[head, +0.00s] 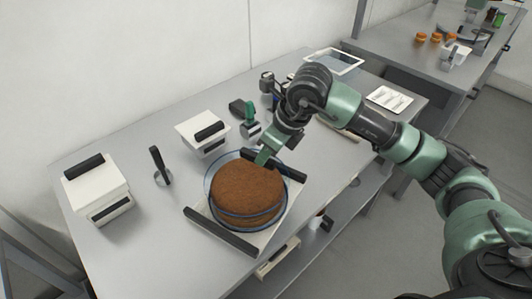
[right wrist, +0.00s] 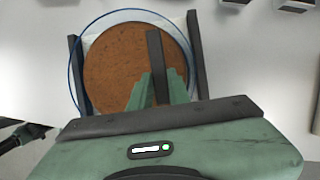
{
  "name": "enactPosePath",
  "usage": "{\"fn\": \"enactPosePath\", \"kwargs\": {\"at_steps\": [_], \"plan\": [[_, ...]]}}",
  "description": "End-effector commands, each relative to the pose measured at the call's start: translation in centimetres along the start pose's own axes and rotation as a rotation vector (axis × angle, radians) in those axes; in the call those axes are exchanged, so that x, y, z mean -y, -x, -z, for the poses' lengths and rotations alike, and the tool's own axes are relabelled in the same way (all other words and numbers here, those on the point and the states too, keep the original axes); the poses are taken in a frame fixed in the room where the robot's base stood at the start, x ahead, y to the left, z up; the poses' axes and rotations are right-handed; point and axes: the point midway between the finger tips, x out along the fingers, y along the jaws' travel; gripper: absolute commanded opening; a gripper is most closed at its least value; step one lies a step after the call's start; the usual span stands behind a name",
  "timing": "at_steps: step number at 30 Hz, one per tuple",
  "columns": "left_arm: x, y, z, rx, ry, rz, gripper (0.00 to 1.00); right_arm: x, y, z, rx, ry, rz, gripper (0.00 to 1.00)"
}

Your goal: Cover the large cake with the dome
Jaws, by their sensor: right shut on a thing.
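The large cake (head: 247,187) is round and brown and sits on a pale tray (head: 270,236) with black bar handles at two sides. The dome (head: 207,180) is clear with a blue rim, and its rim loops around the cake in the head view. In the right wrist view the dome's rim (right wrist: 71,75) reaches left across a tray handle, off-centre from the cake (right wrist: 115,65). My right gripper (head: 263,158) is shut on the dome's dark handle (right wrist: 153,50), above the cake. I cannot tell whether the rim touches the tray. My left gripper is not in view.
A white box with a black handle (head: 97,190) stands at the left, and a smaller one (head: 203,134) behind the cake. A black upright utensil (head: 160,165) stands between them. A green and black item (head: 249,118) is behind the gripper. The front left of the table is clear.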

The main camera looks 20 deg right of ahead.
Motion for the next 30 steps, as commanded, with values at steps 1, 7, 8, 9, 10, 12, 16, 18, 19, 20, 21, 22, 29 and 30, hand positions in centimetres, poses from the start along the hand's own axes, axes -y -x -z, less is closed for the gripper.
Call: {"fn": "enactPosePath", "kwargs": {"at_steps": [1,7,8,9,10,12,16,18,19,20,21,22,29,30], "plan": [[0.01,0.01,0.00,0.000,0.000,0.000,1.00,-0.01,0.04,-0.05,0.001,0.000,0.000,0.00],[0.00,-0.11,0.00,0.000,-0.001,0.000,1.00,0.00,-0.05,-0.02,0.002,0.000,0.000,0.00],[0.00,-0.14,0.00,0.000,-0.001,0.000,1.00,0.00,-0.07,-0.01,0.002,0.000,0.000,0.00],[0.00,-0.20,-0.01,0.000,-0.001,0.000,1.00,0.00,-0.11,0.01,0.002,0.000,0.000,0.00],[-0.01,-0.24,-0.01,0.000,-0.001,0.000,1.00,0.00,-0.13,0.02,0.002,0.000,0.000,0.00],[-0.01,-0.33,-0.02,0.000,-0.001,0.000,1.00,0.00,-0.19,0.05,0.002,0.000,0.000,0.00],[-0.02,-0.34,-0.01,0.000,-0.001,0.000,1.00,0.00,-0.18,0.05,0.002,0.000,0.000,0.31],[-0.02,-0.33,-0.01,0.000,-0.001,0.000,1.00,0.00,-0.18,0.05,0.001,0.000,0.000,0.43],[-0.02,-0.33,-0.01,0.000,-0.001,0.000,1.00,0.00,-0.18,0.05,0.001,0.000,0.000,0.43],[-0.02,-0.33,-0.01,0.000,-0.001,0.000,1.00,0.00,-0.18,0.05,0.001,0.000,0.000,0.43],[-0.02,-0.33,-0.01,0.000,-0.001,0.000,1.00,0.00,-0.18,0.06,0.001,0.000,0.000,0.43],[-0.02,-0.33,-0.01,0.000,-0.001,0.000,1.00,0.00,-0.18,0.06,0.001,0.000,0.000,0.43],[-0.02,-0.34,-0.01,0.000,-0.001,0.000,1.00,0.00,-0.22,0.09,0.000,0.000,0.000,0.65],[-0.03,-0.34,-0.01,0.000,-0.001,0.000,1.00,0.00,-0.22,0.09,0.000,0.000,0.000,0.65]]}}
